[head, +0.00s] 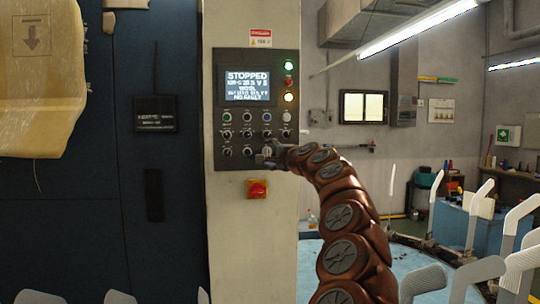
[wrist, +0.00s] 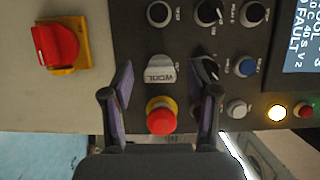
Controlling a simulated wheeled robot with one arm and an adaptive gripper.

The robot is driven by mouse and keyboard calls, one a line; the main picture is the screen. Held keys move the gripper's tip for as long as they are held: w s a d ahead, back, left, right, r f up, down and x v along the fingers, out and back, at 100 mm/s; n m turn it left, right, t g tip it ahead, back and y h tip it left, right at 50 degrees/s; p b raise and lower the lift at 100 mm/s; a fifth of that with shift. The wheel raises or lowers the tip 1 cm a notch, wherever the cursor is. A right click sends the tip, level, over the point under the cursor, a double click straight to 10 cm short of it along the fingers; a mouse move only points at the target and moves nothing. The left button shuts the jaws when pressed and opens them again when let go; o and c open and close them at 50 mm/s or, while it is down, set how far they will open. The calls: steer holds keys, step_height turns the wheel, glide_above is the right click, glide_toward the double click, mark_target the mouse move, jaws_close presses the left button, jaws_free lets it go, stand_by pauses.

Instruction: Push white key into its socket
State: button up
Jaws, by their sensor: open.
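My gripper (wrist: 167,82) is open, with one dark finger on each side of the key and gaps between. In the head view my gripper (head: 268,160) is at the lower part of the control panel (head: 222,90) and covers part of it.
A red mushroom button (wrist: 161,119) with a yellow collar lies close between my fingers. A red rotary switch (head: 257,188) sits below the panel. The screen (head: 248,86) reads STOPPED.

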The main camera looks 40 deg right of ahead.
mark_target(269, 154)
stand_by(0.3)
steer(key=v, duration=1.2)
stand_by(0.8)
